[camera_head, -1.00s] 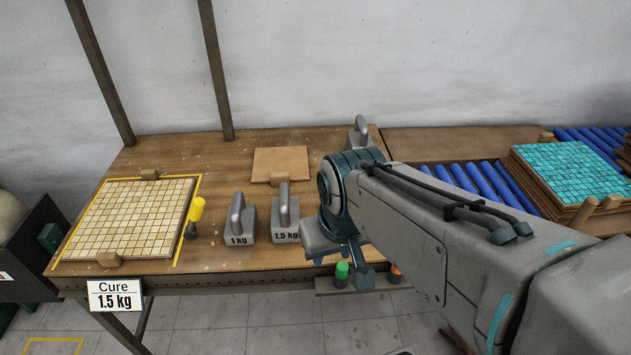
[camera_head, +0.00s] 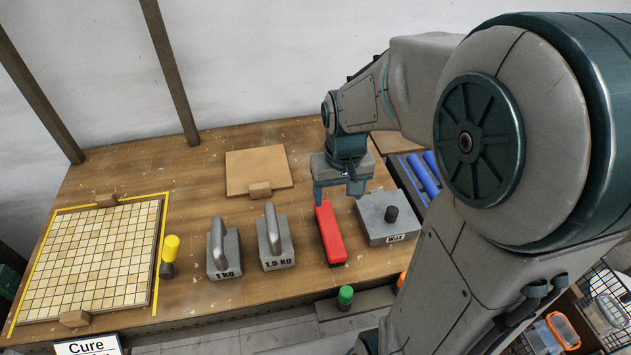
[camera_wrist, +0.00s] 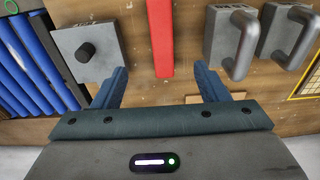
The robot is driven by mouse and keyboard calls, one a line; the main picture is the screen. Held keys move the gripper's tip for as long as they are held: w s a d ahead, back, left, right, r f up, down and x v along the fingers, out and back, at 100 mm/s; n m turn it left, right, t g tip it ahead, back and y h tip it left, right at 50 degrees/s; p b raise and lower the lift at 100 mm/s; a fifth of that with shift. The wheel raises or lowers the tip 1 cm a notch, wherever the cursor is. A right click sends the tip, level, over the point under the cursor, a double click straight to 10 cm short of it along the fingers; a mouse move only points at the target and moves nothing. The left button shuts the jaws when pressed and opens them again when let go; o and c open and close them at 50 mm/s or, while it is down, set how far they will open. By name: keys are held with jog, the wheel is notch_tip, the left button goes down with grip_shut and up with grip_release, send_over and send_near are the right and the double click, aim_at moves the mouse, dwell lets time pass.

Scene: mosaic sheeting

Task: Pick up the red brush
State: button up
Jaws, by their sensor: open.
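The red brush (camera_head: 330,232) is a long red block lying on the wooden table, between the 1.5 kg weight and a grey block with a black knob. My gripper (camera_head: 338,190) is above the table at the brush's far end, pointing down. In the wrist view, the red brush (camera_wrist: 161,38) runs from the top edge down to between the spread blue fingertips of my gripper (camera_wrist: 160,82). The jaws are open and nothing is held. I cannot tell the exact height of the fingers above the brush.
The 1.5 kg weight (camera_head: 275,243) and 1 kg weight (camera_head: 223,255) stand left of the brush. The grey knobbed block (camera_head: 389,220) is close on its right. A tan board (camera_head: 258,170) lies behind. A tiled sheet (camera_head: 90,258) and yellow-handled tool (camera_head: 170,250) are further left.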

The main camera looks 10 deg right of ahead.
jog(key=g, duration=0.1)
send_over(330, 227)
notch_tip(330, 227, down, 4)
jog(key=f, duration=0.4)
jog(key=f+p, duration=0.1)
jog(key=f, duration=0.4)
jog(key=shift+w+d, duration=0.2)
jog(key=shift+s+a+f, duration=0.1)
jog(key=shift+s+f, duration=0.05)
jog(key=shift+f, duration=0.4)
jog(key=shift+a+f+p, duration=0.2)
jog(key=shift+f+p, duration=0.2)
jog(key=shift+f, duration=1.7)
jog(key=shift+c, duration=0.4)
jog(key=c, duration=1.1)
jog(key=shift+r, duration=0.2)
